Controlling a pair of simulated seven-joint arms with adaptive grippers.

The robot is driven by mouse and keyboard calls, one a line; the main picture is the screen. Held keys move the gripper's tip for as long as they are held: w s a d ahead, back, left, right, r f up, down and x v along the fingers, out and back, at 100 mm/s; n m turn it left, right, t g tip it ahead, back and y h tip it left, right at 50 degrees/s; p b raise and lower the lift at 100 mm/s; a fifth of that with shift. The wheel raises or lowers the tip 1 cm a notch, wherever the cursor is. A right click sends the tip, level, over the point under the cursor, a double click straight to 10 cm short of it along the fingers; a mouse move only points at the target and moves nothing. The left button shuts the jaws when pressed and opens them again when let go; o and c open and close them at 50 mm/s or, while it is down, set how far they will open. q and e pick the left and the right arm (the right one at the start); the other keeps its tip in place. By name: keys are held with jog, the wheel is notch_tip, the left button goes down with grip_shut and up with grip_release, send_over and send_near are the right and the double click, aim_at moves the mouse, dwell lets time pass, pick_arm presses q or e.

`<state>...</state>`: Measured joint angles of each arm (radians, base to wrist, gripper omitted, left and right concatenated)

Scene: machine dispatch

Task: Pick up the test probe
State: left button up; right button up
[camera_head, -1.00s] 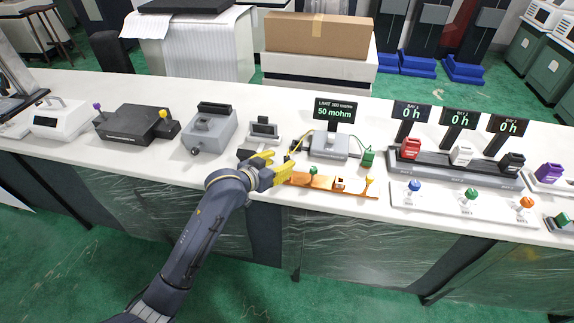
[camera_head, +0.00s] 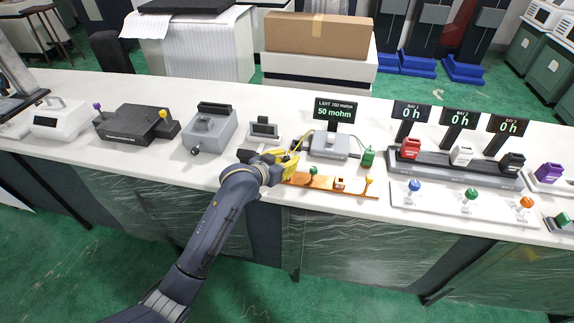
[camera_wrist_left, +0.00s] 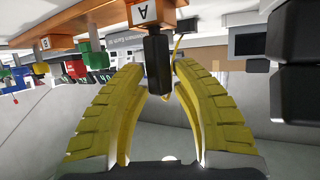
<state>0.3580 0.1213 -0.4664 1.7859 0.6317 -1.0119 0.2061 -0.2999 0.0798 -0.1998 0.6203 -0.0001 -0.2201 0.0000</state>
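The test probe (camera_wrist_left: 158,66) shows in the left wrist view as a black handle with a thin yellow cable beside it. Its far end meets a block marked A (camera_wrist_left: 145,12) on the orange-brown bar (camera_wrist_left: 95,14). My left gripper (camera_head: 290,160) is at the left end of this bar in the head view. In the head view the fingers largely hide the probe. My right gripper is not in view.
The meter (camera_head: 330,145) with its 50 mohm display (camera_head: 336,114) stands just behind the bar. A small dark-screened device (camera_head: 264,130) is behind my gripper. A green block (camera_head: 367,158) stands right of the meter. A white strip (camera_head: 440,200) with coloured knobs lies further right.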

pick_arm(q)
grip_shut()
jog(key=shift+r, duration=0.1)
